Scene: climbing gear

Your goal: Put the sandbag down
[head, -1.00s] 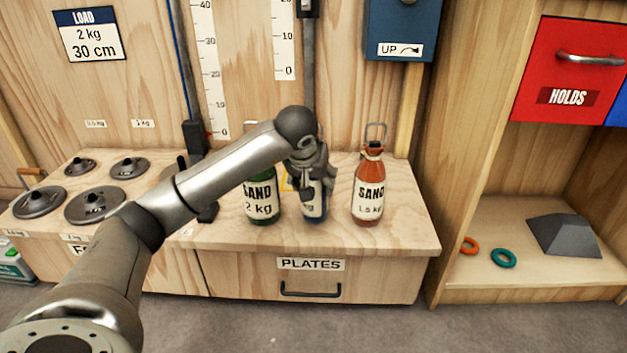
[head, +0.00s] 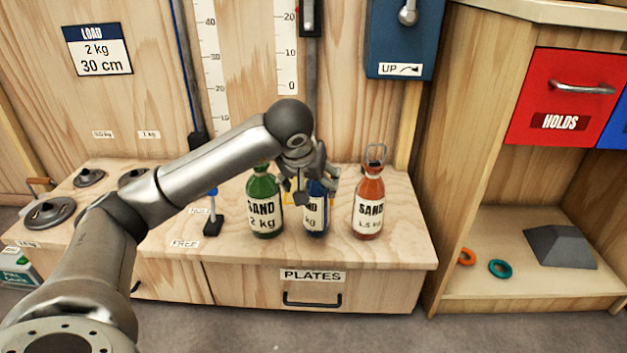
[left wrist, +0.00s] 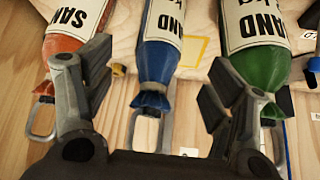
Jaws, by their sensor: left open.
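Three sandbags shaped like bottles stand upright on the wooden bench top. The blue sandbag (head: 316,219) is between a green one (head: 264,204) marked 2 kg and an orange one (head: 368,205) marked 1.5 kg. My left gripper (head: 309,186) is open at the blue sandbag's neck and hides its top in the head view. In the left wrist view the blue sandbag (left wrist: 160,60) and its wire loop show between the spread fingers (left wrist: 155,95), with gaps on both sides. The right finger is close to the green sandbag (left wrist: 262,60); contact cannot be told. My right gripper is not in view.
Weight plates (head: 48,212) lie at the bench's left end. A small dark stand with a blue top (head: 212,212) is left of the green sandbag. A blue box (head: 404,40) hangs above. A shelf on the right holds rings (head: 500,268) and a grey block (head: 560,246).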

